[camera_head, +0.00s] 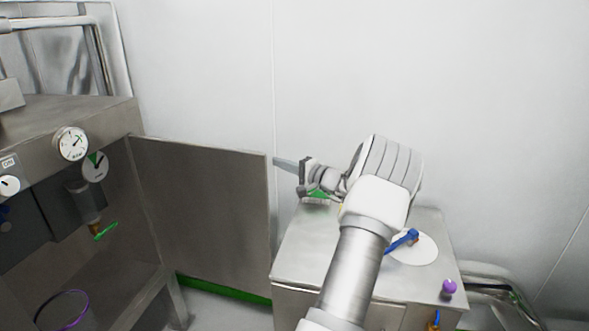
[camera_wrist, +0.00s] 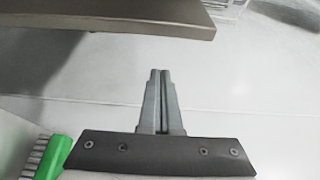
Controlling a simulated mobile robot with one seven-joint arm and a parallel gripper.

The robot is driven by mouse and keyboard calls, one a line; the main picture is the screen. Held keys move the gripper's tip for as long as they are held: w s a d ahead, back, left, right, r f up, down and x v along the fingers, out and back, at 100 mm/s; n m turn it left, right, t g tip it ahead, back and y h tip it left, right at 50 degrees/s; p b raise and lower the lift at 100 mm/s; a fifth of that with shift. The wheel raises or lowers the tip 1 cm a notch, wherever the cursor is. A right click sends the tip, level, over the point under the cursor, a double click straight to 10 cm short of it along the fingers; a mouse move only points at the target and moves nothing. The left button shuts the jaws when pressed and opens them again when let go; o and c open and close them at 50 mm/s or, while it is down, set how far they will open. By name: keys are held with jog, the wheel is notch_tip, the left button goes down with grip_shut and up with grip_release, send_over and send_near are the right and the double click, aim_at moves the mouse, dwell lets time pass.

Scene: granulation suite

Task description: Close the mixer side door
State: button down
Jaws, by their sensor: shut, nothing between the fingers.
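The mixer side door (camera_head: 205,205) is a flat grey metal panel standing open. It is hinged at the right edge of the mixer housing (camera_head: 120,115) and swung out to the right, so the inside of the housing shows. My gripper (camera_head: 276,161) is shut and empty. Its fingertips are just right of the door's upper free corner; I cannot tell whether they touch it. In the wrist view my gripper (camera_wrist: 160,72) points up the picture with its fingers together, and a grey metal panel edge (camera_wrist: 110,28), apparently the door, lies ahead and to the left.
A steel cabinet (camera_head: 310,255) stands right of the door, under my arm. On it are a green-backed brush (camera_head: 316,196), a blue-handled item (camera_head: 403,240) on a white disc, and a purple knob (camera_head: 449,287). The housing holds gauges (camera_head: 72,144) and a purple ring (camera_head: 62,312). A white wall is behind.

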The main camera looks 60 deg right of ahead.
jog(key=a, duration=0.3)
jog(key=shift+w+a, duration=0.2)
jog(key=shift+a, duration=0.2)
jog(key=shift+a, duration=0.15)
